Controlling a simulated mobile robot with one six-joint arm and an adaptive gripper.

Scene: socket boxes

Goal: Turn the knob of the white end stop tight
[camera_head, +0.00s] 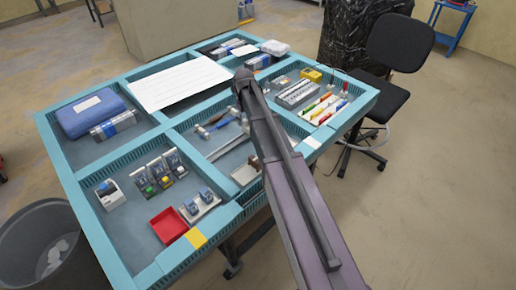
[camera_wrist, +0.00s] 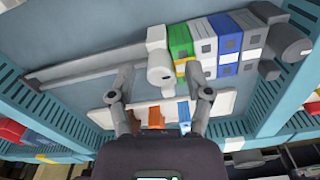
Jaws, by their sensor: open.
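In the wrist view, the white end stop (camera_wrist: 156,38) sits on a grey rail (camera_wrist: 90,67), at the left end of a row of modules. Its round white knob (camera_wrist: 162,78) faces my camera. My gripper (camera_wrist: 160,96) is open and empty, with one finger on each side, below the knob in the picture. The fingers look apart from the knob; how far they are from it in depth is hard to tell. In the head view, my arm hides the gripper and the end stop.
Green, blue and white modules (camera_wrist: 224,48) stand right of the end stop, with a dark grey end piece (camera_wrist: 288,42) beyond. A white tray (camera_wrist: 95,116) with orange and blue parts lies under the fingers. Teal slotted dividers (camera_wrist: 288,99) border the compartment. The rail's left part is bare.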

